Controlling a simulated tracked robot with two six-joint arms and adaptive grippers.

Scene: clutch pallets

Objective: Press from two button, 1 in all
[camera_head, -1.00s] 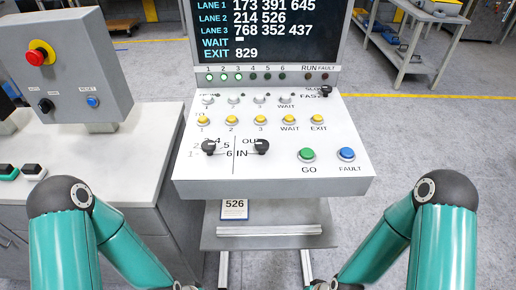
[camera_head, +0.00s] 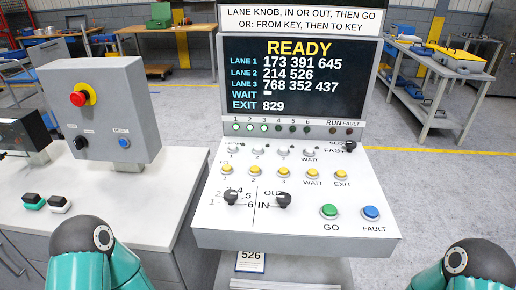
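The sloped white console (camera_head: 300,219) stands in the middle. Its upper row holds small pale buttons over the labels 1, 2, 3 and WAIT; the row's own label is too small to read surely. The second pale button (camera_head: 258,150) is over the 2. Below is a row of yellow buttons, marked TO, with the second yellow button (camera_head: 254,170) over another 2. The screen (camera_head: 295,75) reads READY, with lanes 1 to 3, WAIT and EXIT listed. My arms show only at the lower left and lower right; both grippers are out of view.
Below the yellow row are two black knobs, a green GO button (camera_head: 329,211) and a blue FAULT button (camera_head: 371,213). A grey box with a red emergency stop (camera_head: 78,98) stands on the left bench. A grey cart (camera_head: 440,85) stands at the back right.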

